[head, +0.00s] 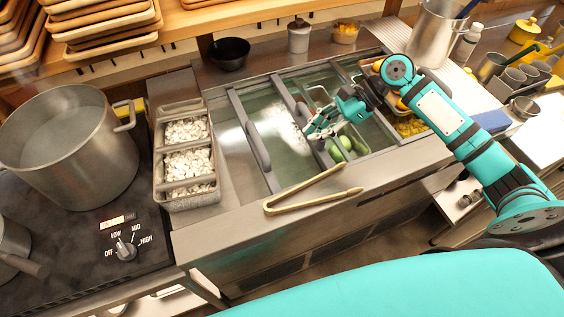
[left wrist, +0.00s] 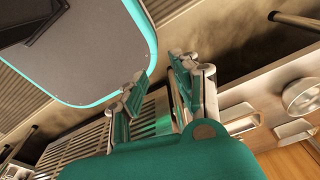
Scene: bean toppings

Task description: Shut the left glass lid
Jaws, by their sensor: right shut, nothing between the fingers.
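The left glass lid (head: 266,122) is a clear pane in a grey metal frame, set over the steel counter's topping well. It carries a curved grey handle (head: 258,146) near its left side. My right gripper (head: 316,127) is shut and empty, above the well by the frame bars to the right of the pane. I cannot tell whether it touches a frame or handle. Green vegetables (head: 345,146) show just right of and below it. My left gripper (left wrist: 162,82) is open and empty in the left wrist view, away from the lid.
Wooden tongs (head: 312,188) lie on the counter's front edge. A tray of white toppings (head: 187,160) stands left of the well, beside a large pot (head: 70,145). A black bowl (head: 229,54) and a grey canister (head: 299,37) stand behind. My right arm covers part of the well's right side.

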